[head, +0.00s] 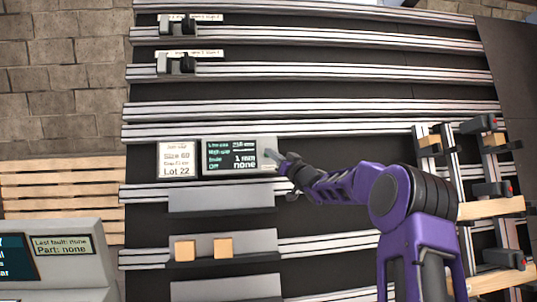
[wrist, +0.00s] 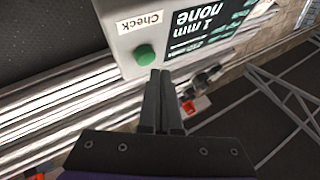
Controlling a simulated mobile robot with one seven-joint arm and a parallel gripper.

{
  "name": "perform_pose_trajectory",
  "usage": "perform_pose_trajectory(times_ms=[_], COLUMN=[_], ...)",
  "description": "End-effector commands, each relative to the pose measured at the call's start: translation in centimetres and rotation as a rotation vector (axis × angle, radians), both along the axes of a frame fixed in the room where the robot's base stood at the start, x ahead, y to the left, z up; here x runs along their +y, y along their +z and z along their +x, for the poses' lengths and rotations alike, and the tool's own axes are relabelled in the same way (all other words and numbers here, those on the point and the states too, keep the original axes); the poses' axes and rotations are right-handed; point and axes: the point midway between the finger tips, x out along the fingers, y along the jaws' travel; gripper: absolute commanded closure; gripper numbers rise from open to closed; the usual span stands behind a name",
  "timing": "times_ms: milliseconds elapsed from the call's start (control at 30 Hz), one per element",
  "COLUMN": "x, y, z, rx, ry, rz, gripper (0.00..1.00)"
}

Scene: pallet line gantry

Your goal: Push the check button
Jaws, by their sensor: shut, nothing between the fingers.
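The green check button (wrist: 145,55) shows in the wrist view on the face of a grey box (wrist: 122,38), beside a white label reading "Check" (wrist: 141,22). My gripper (wrist: 160,72) is shut and empty. In the picture its fingertips lie just below and right of the button; I cannot tell whether they touch the box. In the head view my gripper (head: 270,154) is at the right end of the box with the dark display (head: 231,155) and covers the button there.
A white card reading "Lot 22" (head: 178,160) is left of the display. Metal rails (head: 330,133) run across the dark panel. Two small orange blocks (head: 185,251) sit on a lower ledge (head: 262,241). Brackets with red ends (head: 490,190) stand at the right.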

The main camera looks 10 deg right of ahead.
Motion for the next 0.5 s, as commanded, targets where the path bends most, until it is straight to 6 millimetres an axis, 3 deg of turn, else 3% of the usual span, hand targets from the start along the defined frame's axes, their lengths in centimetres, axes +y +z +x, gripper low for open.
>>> perform_pose_trajectory(times_ms=[500], x=[0.0], y=[2.1], z=[-4.0], rx=[-0.001], ry=[0.0], rz=[0.0], gripper=[1.0])
